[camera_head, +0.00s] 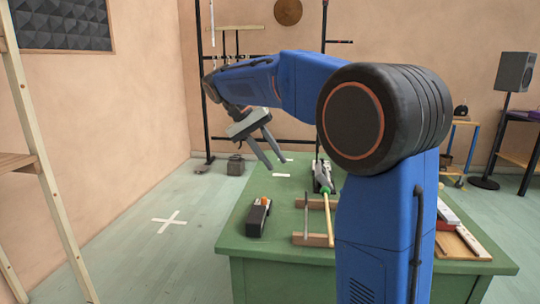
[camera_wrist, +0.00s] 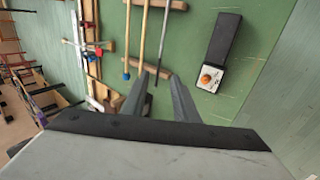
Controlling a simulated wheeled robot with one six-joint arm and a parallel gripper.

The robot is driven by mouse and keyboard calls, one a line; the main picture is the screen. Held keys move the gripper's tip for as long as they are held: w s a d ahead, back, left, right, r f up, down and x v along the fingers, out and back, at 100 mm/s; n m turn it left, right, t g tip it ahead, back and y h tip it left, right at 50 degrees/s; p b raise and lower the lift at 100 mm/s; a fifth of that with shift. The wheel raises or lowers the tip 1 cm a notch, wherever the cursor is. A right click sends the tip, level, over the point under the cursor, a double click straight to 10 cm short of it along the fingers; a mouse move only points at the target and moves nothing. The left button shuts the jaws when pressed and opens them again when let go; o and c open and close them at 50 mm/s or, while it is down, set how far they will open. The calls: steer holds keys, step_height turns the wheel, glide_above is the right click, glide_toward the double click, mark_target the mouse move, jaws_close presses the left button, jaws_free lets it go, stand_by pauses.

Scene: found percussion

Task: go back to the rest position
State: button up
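My gripper (camera_head: 275,162) is raised over the far left part of the green table (camera_head: 290,262) in the head view, pointing down and to the right. Its two fingers stand apart with nothing between them. My blue arm reaches from the right side of the table to the left and hides part of the tabletop.
A black box with an orange knob (camera_head: 258,218) lies on the table's left side. Beside it are sticks on a wooden rack (camera_head: 314,240). A wooden board (camera_head: 455,245) lies at the right. A black metal frame (camera_head: 202,80) stands behind. Open floor lies left of the table.

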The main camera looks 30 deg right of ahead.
steer(key=shift+w+a+r, duration=0.2)
steer(key=shift+a+r, duration=0.1)
steer(key=shift+r, duration=0.2)
steer(key=shift+s, duration=0.1)
steer(key=s+a+f+n+t+y, duration=0.2)
steer(key=s+f+n+t+y, duration=0.1)
steer(key=s+f, duration=0.7)
steer(key=s+a+f+n+t+y, duration=0.2)
steer(key=s+f+t, duration=0.3)
steer(key=s+f, duration=0.6)
steer(key=s+n, duration=0.1)
steer(key=s, duration=0.6)
steer(key=shift+s+a+n+y, duration=0.3)
steer(key=shift+s+y, duration=0.1)
steer(key=shift+o, duration=0.6)
